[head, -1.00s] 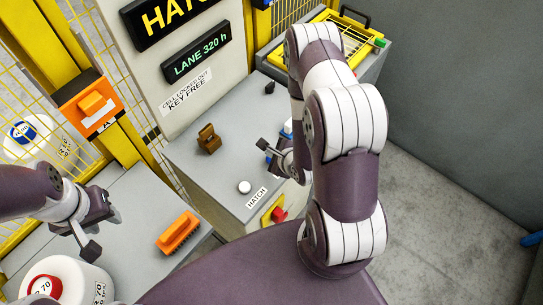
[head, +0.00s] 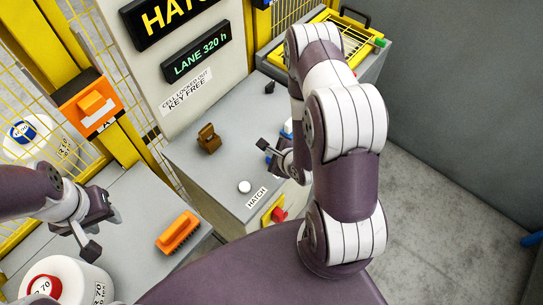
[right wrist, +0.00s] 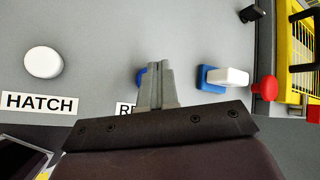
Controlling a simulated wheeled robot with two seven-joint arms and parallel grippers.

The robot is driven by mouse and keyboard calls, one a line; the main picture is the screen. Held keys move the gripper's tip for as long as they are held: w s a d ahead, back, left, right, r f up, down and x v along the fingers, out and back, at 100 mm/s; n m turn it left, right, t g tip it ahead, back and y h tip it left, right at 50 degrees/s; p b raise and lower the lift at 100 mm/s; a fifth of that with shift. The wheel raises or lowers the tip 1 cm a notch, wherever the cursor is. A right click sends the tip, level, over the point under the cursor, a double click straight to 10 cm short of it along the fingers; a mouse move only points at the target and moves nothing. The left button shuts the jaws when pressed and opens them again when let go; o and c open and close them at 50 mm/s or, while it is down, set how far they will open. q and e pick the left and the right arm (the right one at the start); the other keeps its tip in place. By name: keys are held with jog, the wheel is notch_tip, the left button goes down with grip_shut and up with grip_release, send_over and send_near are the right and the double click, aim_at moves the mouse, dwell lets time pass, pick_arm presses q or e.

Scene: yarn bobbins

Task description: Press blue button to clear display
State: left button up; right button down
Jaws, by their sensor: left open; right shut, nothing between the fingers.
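The blue button (right wrist: 141,76) shows in the right wrist view, mostly hidden behind the fingers of my right gripper (right wrist: 158,68). A label starting with "R" lies below it, partly covered. The gripper is shut and empty, its tips over or beside the button; I cannot tell whether they touch it. In the head view my right arm hides much of this spot. The display (head: 196,52) reads "LANE 320 h" in green. My left gripper (head: 101,230) is open and empty at the left, above the grey bench.
A white button (right wrist: 43,62) stands above the "HATCH" label (right wrist: 40,102). A blue block with a white top (right wrist: 223,76) and a red knob (right wrist: 264,89) are right of my right gripper.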

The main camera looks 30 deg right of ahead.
jog(key=shift+f, duration=0.35)
jog(key=shift+f+b, duration=0.5)
jog(key=shift+b, duration=0.05)
dwell(0.5)
jog(key=shift+r+p, duration=0.9)
jog(key=shift+r, duration=0.05)
jog(key=shift+r, duration=0.1)
notch_tip(320, 180, up, 5)
jog(key=p, duration=0.4)
jog(key=shift+p, duration=0.4)
dwell(0.3)
